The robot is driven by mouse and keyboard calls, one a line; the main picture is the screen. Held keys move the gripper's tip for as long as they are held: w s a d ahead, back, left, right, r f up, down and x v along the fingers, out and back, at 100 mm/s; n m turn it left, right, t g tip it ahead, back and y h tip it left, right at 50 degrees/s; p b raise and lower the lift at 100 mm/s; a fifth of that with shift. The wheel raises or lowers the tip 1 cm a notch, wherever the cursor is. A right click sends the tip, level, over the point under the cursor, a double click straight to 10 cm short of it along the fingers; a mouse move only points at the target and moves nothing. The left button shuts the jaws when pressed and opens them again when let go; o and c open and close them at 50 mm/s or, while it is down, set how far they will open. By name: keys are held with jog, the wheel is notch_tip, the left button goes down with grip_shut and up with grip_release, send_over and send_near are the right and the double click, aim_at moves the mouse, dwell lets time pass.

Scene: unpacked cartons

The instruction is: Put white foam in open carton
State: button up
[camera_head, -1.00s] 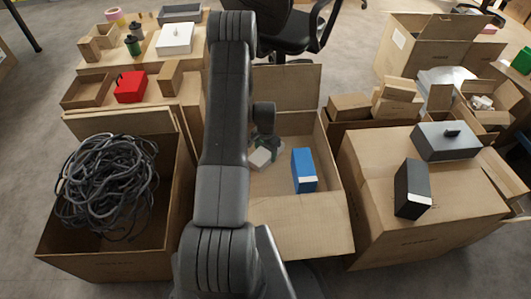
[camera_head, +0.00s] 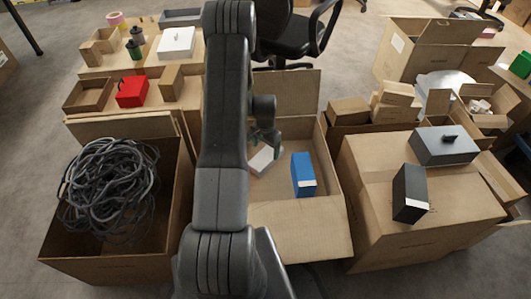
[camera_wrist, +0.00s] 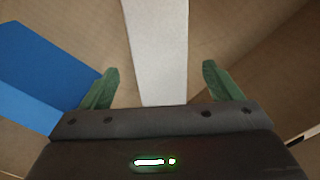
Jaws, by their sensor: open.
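The white foam (camera_head: 263,160) is a pale block inside the open carton (camera_head: 312,213) in the middle, partly hidden behind my arm in the head view. In the wrist view the white foam (camera_wrist: 158,45) is a long pale strip running up from between my green fingertips. My gripper (camera_head: 264,142) is above the foam inside the carton's opening. In the wrist view my gripper (camera_wrist: 157,82) has its fingers spread on either side of the foam, with gaps at both sides. I cannot tell the height between them.
A blue box (camera_head: 303,174) stands in the same carton, close to my gripper; it also shows in the wrist view (camera_wrist: 35,75). A carton of black cables (camera_head: 108,187) stands left. A closed carton (camera_head: 425,205) with dark boxes stands right.

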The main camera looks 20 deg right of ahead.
aim_at(266, 156)
notch_tip(266, 156, up, 7)
jog(key=p, duration=0.1)
jog(key=shift+f, duration=0.2)
